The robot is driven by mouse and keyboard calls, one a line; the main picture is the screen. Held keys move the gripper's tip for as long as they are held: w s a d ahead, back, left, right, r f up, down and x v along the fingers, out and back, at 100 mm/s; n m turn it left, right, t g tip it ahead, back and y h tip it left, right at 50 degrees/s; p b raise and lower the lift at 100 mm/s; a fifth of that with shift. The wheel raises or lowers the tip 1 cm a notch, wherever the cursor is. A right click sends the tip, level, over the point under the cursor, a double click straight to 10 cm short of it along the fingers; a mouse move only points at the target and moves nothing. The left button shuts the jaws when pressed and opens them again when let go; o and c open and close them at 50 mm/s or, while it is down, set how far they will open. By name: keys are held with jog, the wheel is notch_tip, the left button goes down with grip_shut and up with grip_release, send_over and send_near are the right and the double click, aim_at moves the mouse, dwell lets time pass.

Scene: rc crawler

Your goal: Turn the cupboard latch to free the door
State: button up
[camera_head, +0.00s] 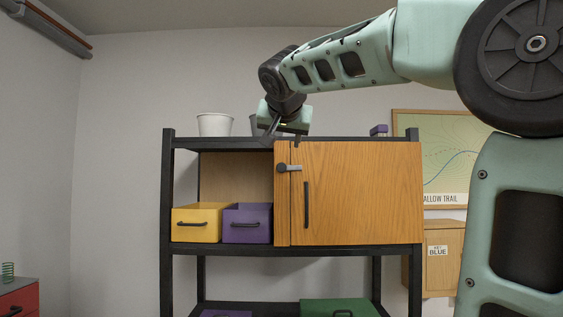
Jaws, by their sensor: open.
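The cupboard door (362,195) is light wood with a dark vertical handle (307,205) near its left side. It looks closed on the upper part of a black shelf. The latch (291,168) is a grey bar on a dark round pivot, lying roughly level across the gap between the narrow left wood strip and the door. My gripper (271,132) is open, near the shelf's top edge, above and a little left of the latch. It looks apart from the latch. Its fingers are small and partly hidden by its own body.
A white pot (214,125) stands on the shelf top, left of my gripper, with a grey pot (256,126) partly behind it. A purple item (379,130) is at the top right. Yellow (196,224) and purple (247,224) drawers sit left of the cupboard. The space before the door looks clear.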

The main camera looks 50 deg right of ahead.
aim_at(281, 167)
jog(key=p+x, duration=0.4)
jog(key=x, duration=1.1)
jog(key=shift+f+p, duration=0.15)
jog(key=shift+p, duration=0.25)
jog(key=c, duration=1)
